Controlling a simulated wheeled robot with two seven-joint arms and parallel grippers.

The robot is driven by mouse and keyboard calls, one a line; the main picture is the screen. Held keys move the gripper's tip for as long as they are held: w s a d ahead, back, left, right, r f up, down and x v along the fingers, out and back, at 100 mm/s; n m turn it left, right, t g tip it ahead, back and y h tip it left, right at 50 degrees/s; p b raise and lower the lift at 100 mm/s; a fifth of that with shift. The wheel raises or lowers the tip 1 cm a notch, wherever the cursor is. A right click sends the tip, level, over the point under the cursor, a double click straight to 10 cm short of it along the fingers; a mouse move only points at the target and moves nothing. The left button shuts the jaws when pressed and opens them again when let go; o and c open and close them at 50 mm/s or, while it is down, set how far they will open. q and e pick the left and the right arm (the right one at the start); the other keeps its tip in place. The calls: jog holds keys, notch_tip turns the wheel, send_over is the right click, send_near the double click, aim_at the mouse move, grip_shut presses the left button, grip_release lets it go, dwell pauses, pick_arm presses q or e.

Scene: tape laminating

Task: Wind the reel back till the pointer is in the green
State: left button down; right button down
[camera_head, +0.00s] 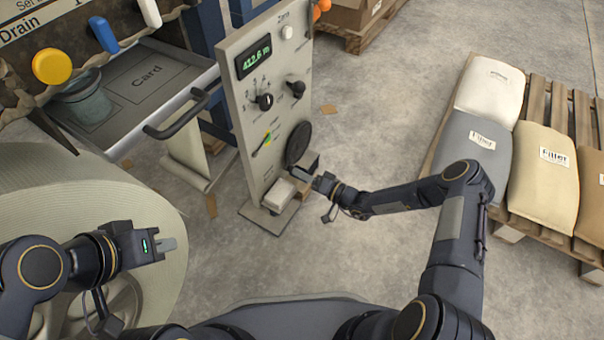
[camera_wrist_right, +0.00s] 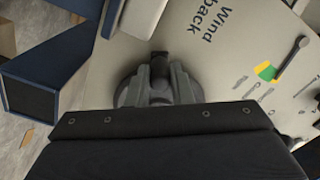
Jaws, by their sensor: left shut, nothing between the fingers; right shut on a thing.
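The upright grey control panel (camera_head: 235,130) carries a small dial with a pointer (camera_head: 262,146) and a yellow and green patch. In the right wrist view the dark pointer (camera_wrist_right: 290,59) slants down-left, its tip beside the patch (camera_wrist_right: 267,71); exactly where it reads I cannot tell. My right gripper (camera_head: 318,181) is at the panel's lower part. In the wrist view it (camera_wrist_right: 165,85) is shut on a dark knob (camera_wrist_right: 158,63) over a round grey base near the "Wind back" label (camera_wrist_right: 210,28). The large pale reel (camera_head: 80,215) is at left. My left gripper (camera_head: 168,244) is shut and empty before it.
The panel has a green display (camera_head: 253,57) reading about 412.6 m, dark knobs (camera_head: 264,101) and a black disc (camera_head: 298,144). A drawer (camera_head: 130,85) with a handle juts out at left. Sacks (camera_head: 474,150) lie on a pallet at right.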

jog(key=shift+w+d+f, duration=0.15)
jog(key=shift+d+f, duration=0.1)
jog(key=shift+f, duration=0.15)
jog(key=c, duration=1.3)
grip_release()
jog(key=shift+r, duration=0.1)
jog(key=p+v, duration=0.2)
jog(key=v, duration=0.5)
jog(key=shift+d, duration=0.25)
jog(key=shift+s, duration=0.25)
